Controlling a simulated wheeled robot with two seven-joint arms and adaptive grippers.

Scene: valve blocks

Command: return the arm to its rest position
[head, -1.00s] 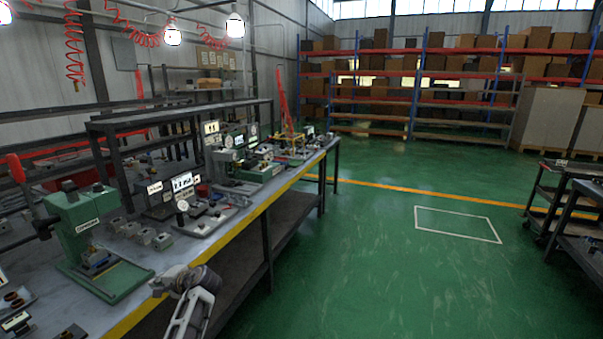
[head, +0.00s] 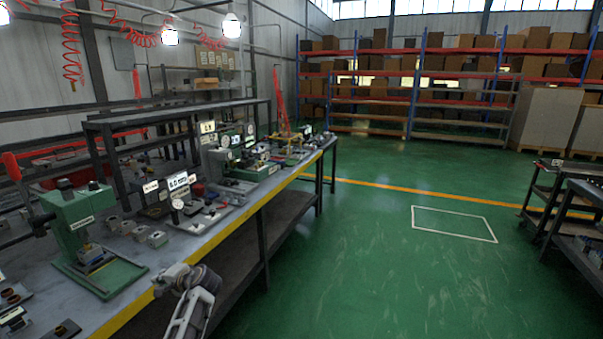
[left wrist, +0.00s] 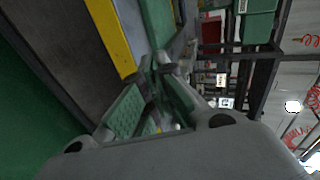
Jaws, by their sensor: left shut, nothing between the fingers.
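My left gripper (head: 165,278) shows at the bottom of the head view, at the yellow front edge of the workbench (head: 215,236). Its arm comes up from the bottom edge. In the left wrist view the gripper (left wrist: 157,68) has its fingertips together with nothing between them. The yellow bench edge (left wrist: 112,38) runs beside the fingers there. Several small grey valve blocks (head: 157,238) sit on the bench beyond the gripper, apart from it. My right gripper is not in view.
A green press (head: 82,235) with a red handle stands on the bench at left. Gauges and fixtures (head: 178,207) line the bench farther back. The green floor (head: 370,270) to the right is open. A dark cart (head: 570,215) stands at the right edge.

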